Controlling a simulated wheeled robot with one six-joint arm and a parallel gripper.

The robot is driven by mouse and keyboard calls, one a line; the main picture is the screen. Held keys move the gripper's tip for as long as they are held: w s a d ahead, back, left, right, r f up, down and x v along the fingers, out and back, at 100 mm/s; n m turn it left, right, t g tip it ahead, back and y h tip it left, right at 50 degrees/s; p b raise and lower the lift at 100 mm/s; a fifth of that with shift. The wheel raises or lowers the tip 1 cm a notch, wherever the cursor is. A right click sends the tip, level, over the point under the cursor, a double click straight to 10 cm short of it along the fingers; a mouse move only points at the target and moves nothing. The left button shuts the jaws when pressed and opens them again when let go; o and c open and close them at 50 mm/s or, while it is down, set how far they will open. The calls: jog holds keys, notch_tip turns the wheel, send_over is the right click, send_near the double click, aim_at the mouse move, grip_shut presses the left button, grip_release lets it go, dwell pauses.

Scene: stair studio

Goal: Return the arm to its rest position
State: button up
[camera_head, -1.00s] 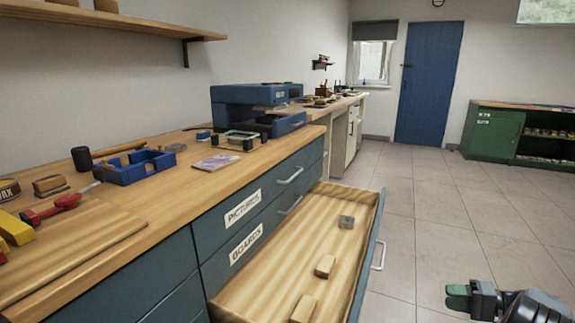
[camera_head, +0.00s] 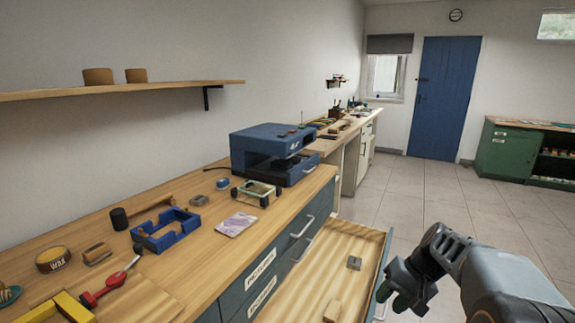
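My gripper (camera_head: 402,293) is at the lower right in the head view, at the end of my raised grey arm. It hangs beside the front of the open drawer and points down and to the left. Its fingers are dark and small here, and I cannot tell whether they are apart or together. I see no object held in it. The open drawer (camera_head: 305,290) is pulled out below the workbench. A small grey block (camera_head: 354,263) and a wooden block (camera_head: 332,310) lie in it.
The wooden workbench (camera_head: 190,265) carries a blue machine (camera_head: 270,146), a blue tray (camera_head: 167,243), a wax tin (camera_head: 53,260) and a red-handled tool (camera_head: 100,292). A shelf (camera_head: 150,89) is on the left wall. Tiled floor is clear towards the blue door (camera_head: 447,97) and green cabinet (camera_head: 505,150).

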jog(key=s+a+r+n+t+h+p, duration=0.1)
jog(key=s+a+r+h+p, duration=0.1)
jog(key=s+r+p, duration=0.3)
jog(key=s+a+r+n+t+h+p, duration=0.2)
jog(key=s+a+r+p, duration=0.3)
jog(key=r+p, duration=0.3)
notch_tip(320, 180, up, 3)
jog(key=shift+s+a+r+h, duration=0.2)
jog(key=shift+s+a+h, duration=0.1)
jog(key=shift+s+h, duration=0.3)
jog(key=shift+w, duration=0.1)
